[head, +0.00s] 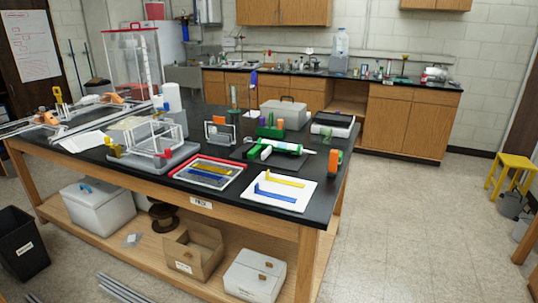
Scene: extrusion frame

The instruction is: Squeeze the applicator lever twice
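An applicator with a green body and a white tube (287,147) lies on a dark mat (286,161) toward the right end of the black-topped table (140,181). Its green part (258,152) is at the left and the tube points right. Its lever is too small to make out. Neither of my grippers is in view.
A white sheet with blue and yellow brackets (279,206) and a red-rimmed tray (232,186) lie in front of the applicator. An orange item (333,163) stands to its right and a grey case (286,113) behind. The floor (420,220) right of the table is clear.

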